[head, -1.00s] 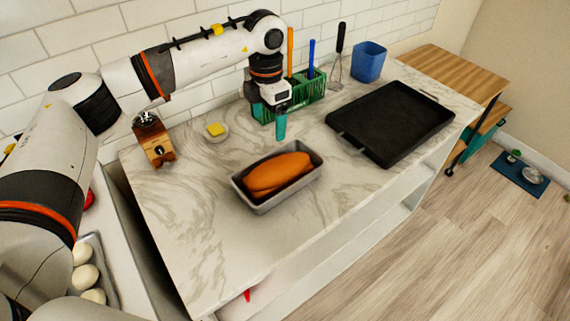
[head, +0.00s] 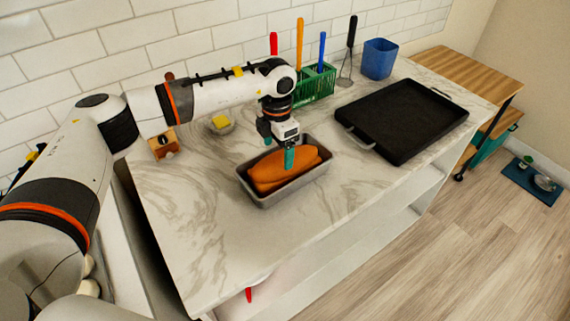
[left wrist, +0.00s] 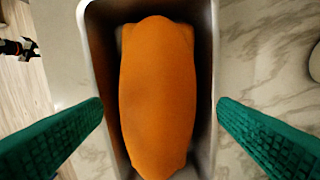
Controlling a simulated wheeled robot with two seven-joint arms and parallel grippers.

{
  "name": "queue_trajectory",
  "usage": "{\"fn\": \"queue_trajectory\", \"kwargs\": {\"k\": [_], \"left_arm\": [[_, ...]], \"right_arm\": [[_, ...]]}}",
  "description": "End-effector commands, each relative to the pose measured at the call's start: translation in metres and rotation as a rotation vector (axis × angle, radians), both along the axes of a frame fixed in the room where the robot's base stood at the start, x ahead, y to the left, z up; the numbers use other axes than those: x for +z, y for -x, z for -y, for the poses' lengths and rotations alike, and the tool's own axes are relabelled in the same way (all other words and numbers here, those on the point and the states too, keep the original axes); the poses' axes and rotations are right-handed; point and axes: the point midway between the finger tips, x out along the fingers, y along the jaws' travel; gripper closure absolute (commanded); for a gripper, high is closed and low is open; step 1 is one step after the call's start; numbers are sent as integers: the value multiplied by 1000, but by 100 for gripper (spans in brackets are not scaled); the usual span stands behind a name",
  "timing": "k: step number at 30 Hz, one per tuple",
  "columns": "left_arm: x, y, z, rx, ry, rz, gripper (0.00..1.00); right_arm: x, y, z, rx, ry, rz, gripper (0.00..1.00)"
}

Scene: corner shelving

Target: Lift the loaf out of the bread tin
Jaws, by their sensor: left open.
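The orange-brown loaf (head: 268,174) lies in the grey bread tin (head: 268,200) on the marble counter. The left wrist view shows the loaf (left wrist: 157,95) from above, lengthwise in the tin (left wrist: 205,25), with narrow gaps along its sides. My left gripper (head: 280,150) is over the tin, pointing down. Its green fingers (left wrist: 160,125) are open and empty, one to each side of the loaf and spread wider than the tin in the left wrist view. How far the fingertips are above the rim is hard to tell.
A black baking tray (head: 402,120) lies right of the tin. Behind are a green utensil rack (head: 318,84), a blue container (head: 379,59) and a small dish with butter (head: 221,122). A wooden grinder (head: 164,144) stands at left. The counter front left of the tin is clear.

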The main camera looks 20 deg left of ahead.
Motion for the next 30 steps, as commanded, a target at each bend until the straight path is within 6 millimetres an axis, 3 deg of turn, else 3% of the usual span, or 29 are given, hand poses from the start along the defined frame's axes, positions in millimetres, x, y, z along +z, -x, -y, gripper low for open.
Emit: {"fn": "queue_trajectory", "kwargs": {"k": [5, 10, 15, 23, 30], "left_arm": [[-11, 0, 1, -1, 0, -1, 18], [-34, -1, 4, -1, 0, -4, 18], [-56, -1, 4, 0, -1, -1, 18], [-60, -2, 4, -1, 1, 2, 18], [-59, -2, 4, -1, 1, 1, 55]], "right_arm": [[7, 5, 0, 0, 1, -8, 64], [26, 6, 0, 0, 1, -10, 64], [29, 7, 0, 0, 0, -11, 64], [28, 7, 0, 0, 1, -11, 64], [28, 7, 0, 0, 1, -11, 64]]}}
